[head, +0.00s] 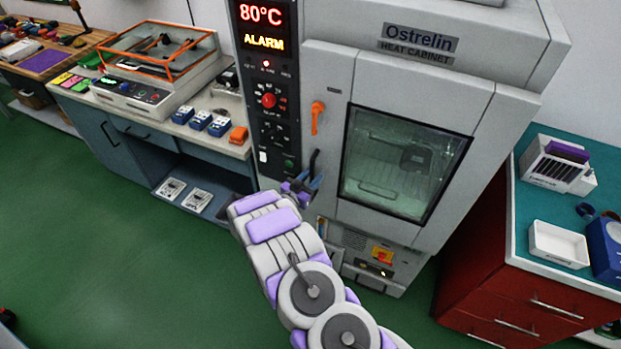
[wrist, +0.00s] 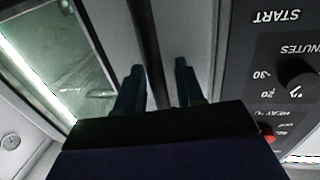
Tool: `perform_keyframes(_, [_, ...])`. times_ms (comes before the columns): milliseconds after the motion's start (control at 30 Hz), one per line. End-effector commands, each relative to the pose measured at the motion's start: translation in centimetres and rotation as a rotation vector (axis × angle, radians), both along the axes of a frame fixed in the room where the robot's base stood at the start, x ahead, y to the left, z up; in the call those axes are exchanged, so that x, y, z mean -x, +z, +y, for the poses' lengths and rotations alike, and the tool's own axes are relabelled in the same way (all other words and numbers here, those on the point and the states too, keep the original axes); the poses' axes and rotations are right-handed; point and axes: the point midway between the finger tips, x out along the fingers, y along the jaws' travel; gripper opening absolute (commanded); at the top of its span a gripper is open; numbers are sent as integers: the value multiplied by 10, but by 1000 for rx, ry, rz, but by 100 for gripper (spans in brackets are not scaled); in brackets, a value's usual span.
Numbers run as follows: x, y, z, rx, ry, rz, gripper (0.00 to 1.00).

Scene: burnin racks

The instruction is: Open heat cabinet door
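The heat cabinet (head: 430,45) is light grey, with "Ostrelin HEAT CABINET" on its upper front. Its door (head: 328,75) looks closed and has a dark-framed window (head: 405,160), also at the left of the wrist view (wrist: 65,60). An orange handle (head: 317,117) sits on the door's left side. My gripper (head: 304,178) is below this handle, near the door's left edge. In the wrist view its two dark fingers (wrist: 159,85) are spread apart. The orange handle is not visible there.
The control panel (head: 266,110), reading 80°C and ALARM, adjoins the door's left side. A bench with blue devices (head: 200,120) stands left. A red drawer unit (head: 510,290) with a teal top stands right.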

Motion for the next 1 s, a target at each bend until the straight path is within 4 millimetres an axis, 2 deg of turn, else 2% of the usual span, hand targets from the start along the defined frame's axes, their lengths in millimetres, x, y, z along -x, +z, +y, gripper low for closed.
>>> perform_keyframes(167, [0, 0, 1, 1, 0, 0, 36])
perform_keyframes(533, [0, -1, 4, 4, 1, 0, 1])
perform_keyframes(1000, [0, -1, 5, 4, 5, 1, 0])
